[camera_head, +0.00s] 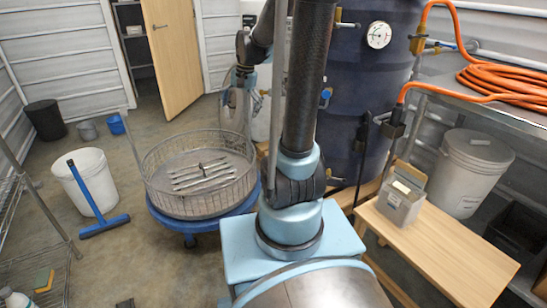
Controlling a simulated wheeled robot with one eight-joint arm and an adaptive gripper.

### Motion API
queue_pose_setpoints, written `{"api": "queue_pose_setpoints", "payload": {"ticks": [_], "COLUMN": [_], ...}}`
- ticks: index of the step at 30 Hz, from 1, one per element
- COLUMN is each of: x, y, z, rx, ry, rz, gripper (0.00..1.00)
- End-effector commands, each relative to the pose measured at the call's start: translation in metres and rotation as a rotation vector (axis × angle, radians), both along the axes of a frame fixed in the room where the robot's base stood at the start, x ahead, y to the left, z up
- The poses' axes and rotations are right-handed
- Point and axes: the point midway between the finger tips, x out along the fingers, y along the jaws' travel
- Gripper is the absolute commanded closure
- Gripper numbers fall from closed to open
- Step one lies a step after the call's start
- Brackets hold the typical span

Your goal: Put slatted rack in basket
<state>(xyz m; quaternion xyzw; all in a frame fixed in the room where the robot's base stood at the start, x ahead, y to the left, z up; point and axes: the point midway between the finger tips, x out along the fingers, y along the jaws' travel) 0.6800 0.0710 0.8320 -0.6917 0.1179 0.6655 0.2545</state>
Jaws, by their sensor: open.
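A slatted rack (203,176), with several pale parallel slats and a crosspiece, lies inside the round wire basket (165,205), near the middle of its floor. The basket stands on a blue wheeled base (205,222) and has a tall thin handle at its left. My gripper (240,84) hangs from my folded arm above the far right side of the basket, apart from the rack. It is open and appears empty, though its fingers are small and hard to make out.
A white bucket (85,180) with a blue squeegee (88,190) stands left of the basket. A dark blue tank (365,90) rises behind my arm. A wooden bench (445,250) with a metal box (402,200) stands at right.

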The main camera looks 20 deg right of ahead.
Motion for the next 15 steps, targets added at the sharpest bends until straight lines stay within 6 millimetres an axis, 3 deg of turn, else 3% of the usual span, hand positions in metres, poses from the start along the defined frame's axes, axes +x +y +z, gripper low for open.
{"api": "queue_pose_setpoints", "payload": {"ticks": [1, 8, 15], "x": [-0.016, -0.075, -0.134], "y": [-0.005, -0.023, -0.039], "z": [0.002, 0.005, -0.005], "rx": [-0.011, -0.060, -0.114], "ry": [-0.009, -0.052, -0.090], "rz": [0.021, 0.132, 0.251], "gripper": [0.00, 0.00, 0.00]}}
